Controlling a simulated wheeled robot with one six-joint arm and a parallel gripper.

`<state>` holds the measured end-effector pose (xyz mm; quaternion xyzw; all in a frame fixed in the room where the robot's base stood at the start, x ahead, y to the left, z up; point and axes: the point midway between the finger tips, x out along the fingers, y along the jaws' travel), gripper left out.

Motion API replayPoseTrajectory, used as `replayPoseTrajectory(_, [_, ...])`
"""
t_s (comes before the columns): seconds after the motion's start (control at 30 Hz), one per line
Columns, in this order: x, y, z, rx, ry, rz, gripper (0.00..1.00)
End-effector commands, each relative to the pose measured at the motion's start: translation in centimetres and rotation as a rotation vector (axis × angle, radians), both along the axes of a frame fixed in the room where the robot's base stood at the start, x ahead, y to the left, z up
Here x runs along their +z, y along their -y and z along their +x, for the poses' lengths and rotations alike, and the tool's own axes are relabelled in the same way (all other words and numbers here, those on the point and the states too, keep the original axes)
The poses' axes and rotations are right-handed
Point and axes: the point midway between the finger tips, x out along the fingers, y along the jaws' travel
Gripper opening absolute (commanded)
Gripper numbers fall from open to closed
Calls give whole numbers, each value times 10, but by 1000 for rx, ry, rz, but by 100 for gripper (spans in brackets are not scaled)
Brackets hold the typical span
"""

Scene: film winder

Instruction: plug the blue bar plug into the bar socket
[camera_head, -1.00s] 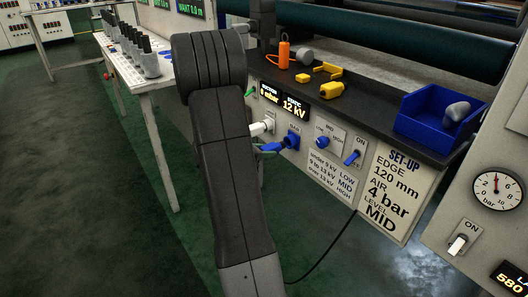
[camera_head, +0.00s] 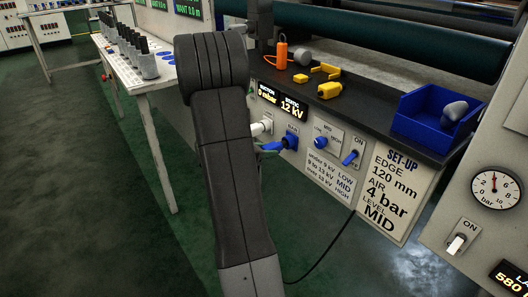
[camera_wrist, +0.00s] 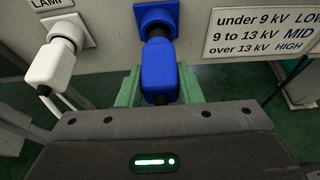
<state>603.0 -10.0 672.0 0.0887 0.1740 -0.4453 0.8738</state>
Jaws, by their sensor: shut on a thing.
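The blue bar plug (camera_wrist: 158,66) is held between the green fingers of my gripper (camera_wrist: 160,84), which is shut on it. In the wrist view the plug is in line with the blue bar socket (camera_wrist: 157,14) on the panel. Its dark front end meets the socket's mouth; I cannot tell how far in it sits. In the head view the plug (camera_head: 272,147) shows just left of and below the socket (camera_head: 291,140), partly hidden by my arm.
A white plug (camera_wrist: 48,68) is at the LAMP socket on the left, close to my gripper. A blue knob (camera_head: 320,142) and a blue switch (camera_head: 350,158) are to the right. A blue bin (camera_head: 436,132) and yellow connectors (camera_head: 330,90) lie on the dark shelf above.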

Motion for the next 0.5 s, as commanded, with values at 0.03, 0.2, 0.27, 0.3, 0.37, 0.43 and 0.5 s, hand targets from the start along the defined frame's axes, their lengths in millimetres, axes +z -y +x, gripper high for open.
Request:
replayPoseTrajectory(0.03, [0,2,1,-1,0,0,9])
replayPoseTrajectory(0.2, [0,6,5,0,1,1,9])
replayPoseTrajectory(0.27, [0,8,6,0,1,1,9])
replayPoseTrajectory(0.3, [0,9,7,0,1,1,9])
replayPoseTrajectory(0.37, [0,11,8,-1,0,0,9])
replayPoseTrajectory(0.43, [0,13,9,-1,0,0,9])
replayPoseTrajectory(0.5, [0,14,10,-1,0,0,9])
